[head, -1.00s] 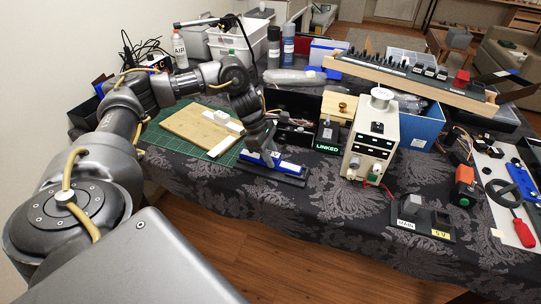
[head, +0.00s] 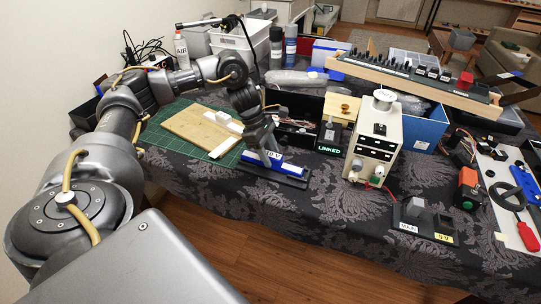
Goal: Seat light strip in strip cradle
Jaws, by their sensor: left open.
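A blue bar with a white label, which looks like the light strip (head: 289,167), lies along a dark base that looks like the strip cradle (head: 297,180), near the table's front edge. I cannot tell whether the bar is fully down in the base. My left gripper (head: 265,158) is open, pointing down at the left half of the bar. Its fingers hide part of the bar, and I cannot tell whether they touch it. My right gripper is not in view.
A wooden board (head: 190,127) with white pieces lies on a green cutting mat (head: 165,138) to the left. A black open box (head: 295,105) stands close behind the gripper. A cream power unit (head: 372,150) stands to the right. The cloth in front is clear.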

